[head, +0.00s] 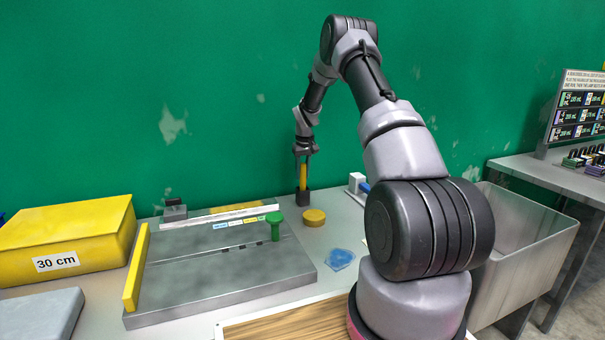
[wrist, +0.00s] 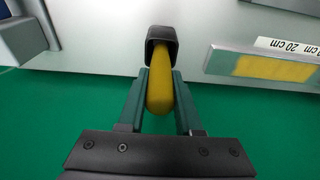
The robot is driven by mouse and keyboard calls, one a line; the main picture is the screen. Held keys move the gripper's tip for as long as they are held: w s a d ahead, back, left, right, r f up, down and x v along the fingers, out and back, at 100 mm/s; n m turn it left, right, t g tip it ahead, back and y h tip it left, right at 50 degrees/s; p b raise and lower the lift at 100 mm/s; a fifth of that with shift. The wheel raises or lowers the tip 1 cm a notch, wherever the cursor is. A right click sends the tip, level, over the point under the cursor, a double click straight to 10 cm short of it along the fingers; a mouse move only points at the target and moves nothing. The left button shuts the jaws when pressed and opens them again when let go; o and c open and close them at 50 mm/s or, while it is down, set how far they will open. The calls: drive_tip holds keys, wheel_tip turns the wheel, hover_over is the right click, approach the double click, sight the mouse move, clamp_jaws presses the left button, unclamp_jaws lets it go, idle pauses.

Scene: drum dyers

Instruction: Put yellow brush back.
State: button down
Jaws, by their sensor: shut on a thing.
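The yellow brush (head: 303,175) stands upright at the back of the bench, near the green wall, with its lower end at a small black holder (head: 303,198). In the wrist view the yellow brush (wrist: 160,92) lies between my fingers and its far end meets the mouth of the black holder (wrist: 161,42). How deep it sits in the holder I cannot tell. My gripper (head: 304,152) is shut on the brush's upper part; its two fingers also show in the wrist view (wrist: 160,100).
A grey board (head: 215,285) with a green knob (head: 274,226) lies in front. A yellow box (head: 65,235) is at left, a grey bin (head: 525,245) at right. A blue patch (head: 340,259) lies on the bench.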

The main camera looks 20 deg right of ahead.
drive_tip(key=shift+f, duration=0.1)
drive_tip(key=c, duration=0.6)
unclamp_jaws()
drive_tip(key=s+a+r, duration=0.1)
drive_tip(key=s+r, duration=0.3)
drive_tip(key=r, duration=0.5)
drive_tip(key=s+a+r+m+t, duration=0.1)
drive_tip(key=s+a+r, duration=0.15)
drive_tip(key=r, duration=0.55)
drive_tip(key=s+a+r, duration=0.1)
drive_tip(key=s+r, duration=0.3)
drive_tip(key=r, duration=0.5)
drive_tip(key=s+a+r+m+t, duration=0.1)
drive_tip(key=s+a+r, duration=0.1)
drive_tip(key=s+r, duration=0.3)
drive_tip(key=s+a+r+t, duration=0.1)
drive_tip(key=s+r, duration=0.1)
drive_tip(key=s, duration=0.5)
drive_tip(key=s+a+m+t+y, duration=0.1)
drive_tip(key=s+a, duration=0.1)
drive_tip(key=s, duration=0.9)
drive_tip(key=s+a+r+m+t+y, duration=0.1)
drive_tip(key=s+a, duration=0.2)
drive_tip(key=s, duration=0.9)
drive_tip(key=shift+s, duration=0.2)
